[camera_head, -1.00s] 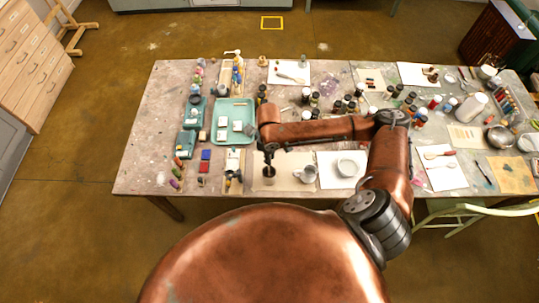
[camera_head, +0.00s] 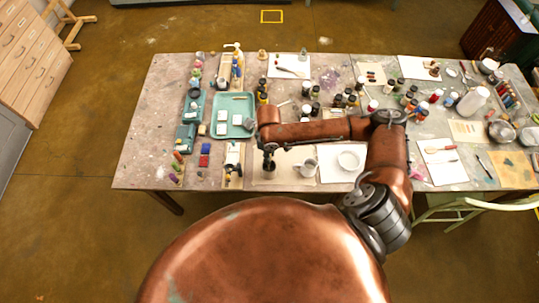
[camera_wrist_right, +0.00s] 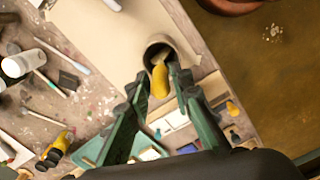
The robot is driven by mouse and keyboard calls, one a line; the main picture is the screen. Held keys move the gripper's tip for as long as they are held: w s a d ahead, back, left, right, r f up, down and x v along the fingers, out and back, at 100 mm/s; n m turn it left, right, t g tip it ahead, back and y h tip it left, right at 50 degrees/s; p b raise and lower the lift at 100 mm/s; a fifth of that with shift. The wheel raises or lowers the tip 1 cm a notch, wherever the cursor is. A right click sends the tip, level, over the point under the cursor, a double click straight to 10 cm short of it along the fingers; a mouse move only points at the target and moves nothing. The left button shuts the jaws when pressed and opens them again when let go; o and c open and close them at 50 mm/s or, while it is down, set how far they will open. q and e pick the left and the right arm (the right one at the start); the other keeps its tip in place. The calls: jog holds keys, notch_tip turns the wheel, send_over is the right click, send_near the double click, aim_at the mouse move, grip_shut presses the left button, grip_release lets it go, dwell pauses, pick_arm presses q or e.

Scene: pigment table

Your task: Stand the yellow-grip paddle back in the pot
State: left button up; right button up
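In the right wrist view the yellow-grip paddle (camera_wrist_right: 160,82) has its pale lower part inside the mouth of the pot (camera_wrist_right: 170,38), with the yellow grip towards the camera. My right gripper (camera_wrist_right: 160,76) is over the pot with a green finger on each side of the grip. Gaps show between grip and fingers, so it looks open. In the head view my right gripper (camera_head: 268,160) points down at the pot (camera_head: 270,176) near the table's front edge; the paddle is too small to make out there. My left gripper is not in view.
A teal tray (camera_head: 250,102) and several small bottles lie behind. Bare table (camera_head: 144,150) shows at the far left.

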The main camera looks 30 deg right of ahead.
jog(key=o, duration=0.3)
jog(key=shift+r, duration=0.25)
notch_tip(320, 180, up, 12)
jog(key=shift+f, duration=0.2)
jog(key=shift+a, duration=0.1)
dwell(1.0)
